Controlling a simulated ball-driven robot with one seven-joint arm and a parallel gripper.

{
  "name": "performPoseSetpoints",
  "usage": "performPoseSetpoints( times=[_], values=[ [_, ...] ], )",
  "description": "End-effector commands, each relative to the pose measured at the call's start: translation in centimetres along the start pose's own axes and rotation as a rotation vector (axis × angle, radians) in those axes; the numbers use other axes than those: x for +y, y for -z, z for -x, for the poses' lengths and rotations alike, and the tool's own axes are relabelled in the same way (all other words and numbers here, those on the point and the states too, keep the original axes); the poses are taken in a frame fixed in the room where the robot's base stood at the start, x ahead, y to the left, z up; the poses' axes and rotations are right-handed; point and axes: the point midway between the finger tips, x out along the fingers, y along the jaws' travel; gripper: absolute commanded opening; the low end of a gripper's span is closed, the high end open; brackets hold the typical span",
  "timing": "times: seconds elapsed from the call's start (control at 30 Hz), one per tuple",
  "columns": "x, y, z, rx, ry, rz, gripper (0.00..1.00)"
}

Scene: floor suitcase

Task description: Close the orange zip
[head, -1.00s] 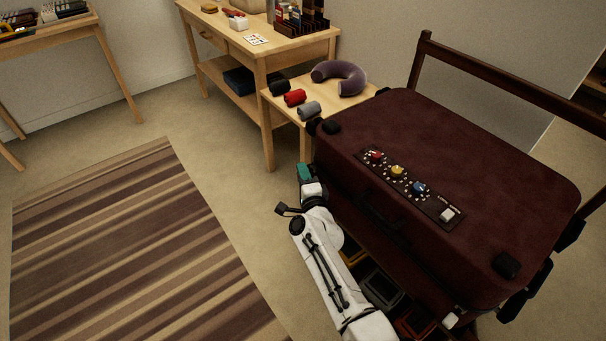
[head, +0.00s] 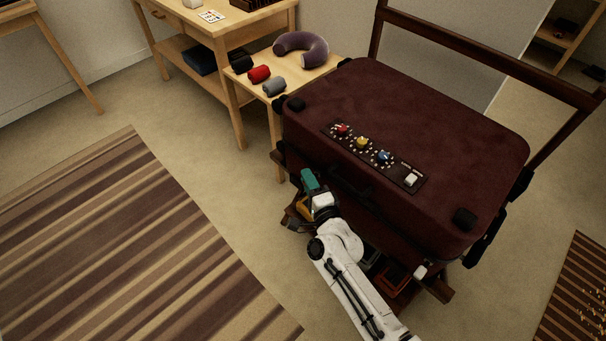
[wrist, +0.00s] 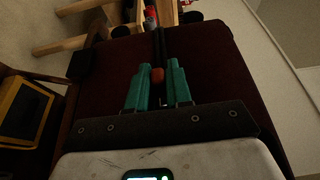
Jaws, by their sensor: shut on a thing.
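The dark maroon suitcase (head: 440,130) lies on a wooden rack. In the wrist view its side (wrist: 215,65) fills the middle, with a dark seam running up and down. A small orange piece, which looks like the zip pull (wrist: 157,75), sits on that seam between the teal fingertips of my gripper (wrist: 157,85). The gripper is shut on it. In the head view my gripper (head: 309,181) is at the suitcase's front left side, and the orange pull is hidden there.
A panel with coloured knobs (head: 362,142) is on the suitcase top. A small table (head: 300,82) with rolled cloths and a neck pillow (head: 301,48) stands behind left. Bins show below the suitcase. A striped rug (head: 130,250) lies on open floor at left.

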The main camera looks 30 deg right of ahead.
Motion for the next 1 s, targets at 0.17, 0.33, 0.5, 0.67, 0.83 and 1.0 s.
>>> performPoseSetpoints(
  times=[0.17,0.33,0.5,0.67,0.83,1.0],
  values=[
    [0.4,0.3,0.3,0.006,-0.005,0.001,0.00],
    [0.3,0.3,0.3,0.006,-0.005,0.001,0.33],
    [0.2,0.2,0.2,0.005,-0.003,0.001,0.40],
    [0.1,0.2,0.2,0.004,-0.002,0.001,0.40],
    [0.1,0.2,1.8,0.003,-0.004,0.002,0.40],
    [0.1,0.2,5.1,0.004,-0.005,0.003,0.40]
  ],
)
